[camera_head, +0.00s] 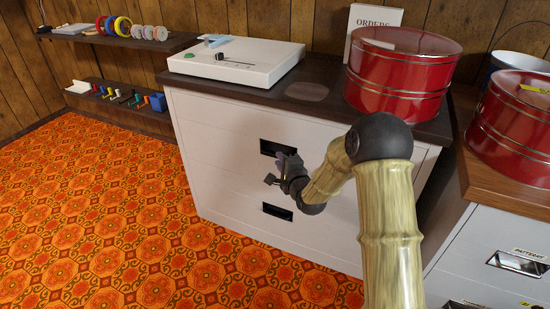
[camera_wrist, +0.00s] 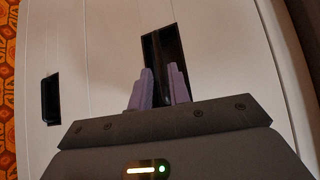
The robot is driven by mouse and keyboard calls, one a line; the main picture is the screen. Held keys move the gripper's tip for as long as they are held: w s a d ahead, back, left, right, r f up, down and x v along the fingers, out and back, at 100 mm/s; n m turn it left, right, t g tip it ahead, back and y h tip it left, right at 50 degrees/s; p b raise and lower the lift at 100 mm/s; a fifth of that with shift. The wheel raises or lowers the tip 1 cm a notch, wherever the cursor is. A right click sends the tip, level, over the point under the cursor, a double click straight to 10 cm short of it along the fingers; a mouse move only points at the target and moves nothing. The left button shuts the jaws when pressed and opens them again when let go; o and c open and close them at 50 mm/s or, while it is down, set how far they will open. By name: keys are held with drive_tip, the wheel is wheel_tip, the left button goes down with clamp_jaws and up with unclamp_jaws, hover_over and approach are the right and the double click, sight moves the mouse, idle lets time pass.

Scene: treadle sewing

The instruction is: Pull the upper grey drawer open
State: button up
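The pale grey cabinet's upper drawer (camera_head: 225,125) has a black recessed handle (camera_head: 277,148); its front looks flush with the cabinet. A lower black handle (camera_head: 277,212) sits below it. My gripper (camera_head: 276,170) is at the cabinet front, by the upper handle's lower edge. In the wrist view, turned sideways, the two purple fingers (camera_wrist: 160,72) are apart with a gap between them, and their tips overlap the upper handle's dark slot (camera_wrist: 162,50). I cannot tell whether they touch it or reach inside. The lower handle (camera_wrist: 50,100) shows at left.
A white scale-like device (camera_head: 237,62), a red tin (camera_head: 403,70) and an "ORDERS" book (camera_head: 372,18) stand on the cabinet top. A wooden-topped cabinet (camera_head: 510,190) with another red tin (camera_head: 515,120) is at right. The orange patterned floor (camera_head: 120,210) at left is clear.

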drive_tip(key=shift+b+x, duration=0.65)
drive_tip(key=shift+x, duration=2)
clamp_jaws()
